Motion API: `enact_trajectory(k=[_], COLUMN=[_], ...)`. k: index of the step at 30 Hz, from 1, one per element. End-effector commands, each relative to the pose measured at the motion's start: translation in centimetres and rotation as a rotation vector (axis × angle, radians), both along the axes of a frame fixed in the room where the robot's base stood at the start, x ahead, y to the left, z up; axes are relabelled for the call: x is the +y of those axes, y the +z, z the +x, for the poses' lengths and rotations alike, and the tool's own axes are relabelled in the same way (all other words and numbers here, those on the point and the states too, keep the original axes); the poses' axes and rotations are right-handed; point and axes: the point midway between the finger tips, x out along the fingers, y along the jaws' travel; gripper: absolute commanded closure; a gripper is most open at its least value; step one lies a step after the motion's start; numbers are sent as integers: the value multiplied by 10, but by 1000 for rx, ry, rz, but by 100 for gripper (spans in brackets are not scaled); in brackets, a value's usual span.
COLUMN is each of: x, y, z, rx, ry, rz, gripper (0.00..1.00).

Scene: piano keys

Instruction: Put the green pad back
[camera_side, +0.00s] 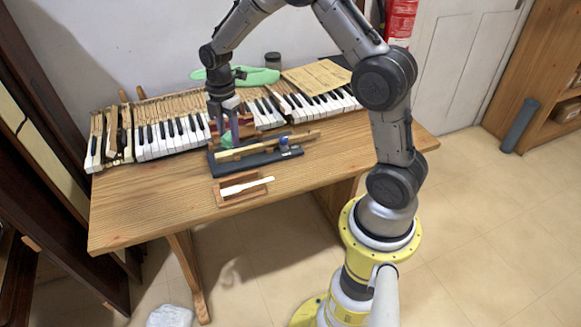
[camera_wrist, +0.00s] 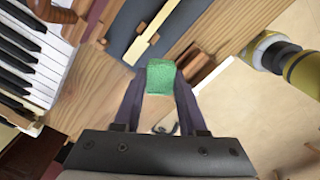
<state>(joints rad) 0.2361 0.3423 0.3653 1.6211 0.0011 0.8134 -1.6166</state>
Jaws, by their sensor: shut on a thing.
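The green pad (camera_wrist: 161,76) is a small block between my fingertips in the wrist view. My gripper (camera_wrist: 160,85) is shut on it. In the side view my gripper (camera_side: 226,135) points down at the left end of a dark stand (camera_side: 256,159), and the pad shows as a bit of green (camera_side: 226,141) at the fingertips. In that view I cannot tell whether the pad touches the stand. A long wooden key (camera_side: 262,146) lies along the stand, with a small blue piece (camera_side: 284,142) near its right part.
A small wooden tray (camera_side: 225,201) with a white-topped key (camera_side: 245,186) is in front of the stand. A piano keyboard (camera_side: 172,136) runs behind. A lime-green piece (camera_side: 258,76), a jar (camera_side: 273,60) and a wooden board (camera_side: 317,76) lie further back. The table's front left (camera_side: 140,205) is clear.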

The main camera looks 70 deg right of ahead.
Motion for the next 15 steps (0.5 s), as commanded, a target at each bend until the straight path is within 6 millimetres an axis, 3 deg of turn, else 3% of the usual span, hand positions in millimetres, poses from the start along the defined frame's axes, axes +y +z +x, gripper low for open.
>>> enact_trajectory(k=[1,8,15], x=[-2,-7,-1], y=[2,13,20], z=[-20,-107,-202], rx=[1,-4,-5], ry=[-37,-214,-394], rz=[0,-1,-1], gripper=[100,100,100])
